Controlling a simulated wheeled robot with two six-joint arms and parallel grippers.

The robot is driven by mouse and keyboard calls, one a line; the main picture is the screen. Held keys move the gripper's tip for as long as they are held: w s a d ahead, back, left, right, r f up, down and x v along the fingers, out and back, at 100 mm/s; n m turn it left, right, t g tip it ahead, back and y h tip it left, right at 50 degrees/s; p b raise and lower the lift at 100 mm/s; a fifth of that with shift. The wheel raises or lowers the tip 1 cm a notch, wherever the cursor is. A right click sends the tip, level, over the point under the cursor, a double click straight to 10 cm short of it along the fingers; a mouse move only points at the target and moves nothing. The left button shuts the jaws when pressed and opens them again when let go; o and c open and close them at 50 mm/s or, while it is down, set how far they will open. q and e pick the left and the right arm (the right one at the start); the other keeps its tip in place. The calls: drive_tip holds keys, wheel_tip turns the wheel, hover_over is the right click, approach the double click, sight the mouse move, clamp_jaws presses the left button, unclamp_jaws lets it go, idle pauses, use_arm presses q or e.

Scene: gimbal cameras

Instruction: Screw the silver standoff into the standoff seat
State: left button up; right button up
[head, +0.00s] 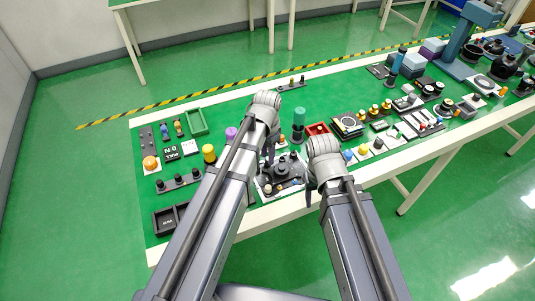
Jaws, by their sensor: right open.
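My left gripper (269,155) points down over the back left part of a pale board with dark round fixtures (284,172). Its fingers are too small and too hidden by the arm to show whether they are open or hold anything. My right gripper (309,194) is open and low beside the right edge of that board. I cannot make out the silver standoff or pick out the standoff seat among the small parts on and around the board.
The green-topped bench (235,110) is crowded. A green tray (196,122), a yellow knob (209,153) and a black bin (169,219) lie left. Many fixtures fill the right.

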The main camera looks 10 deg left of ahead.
use_arm(q)
drive_tip(key=shift+f, duration=0.5)
drive_tip(key=shift+r, duration=0.1)
drive_tip(key=shift+c, duration=0.3)
clamp_jaws()
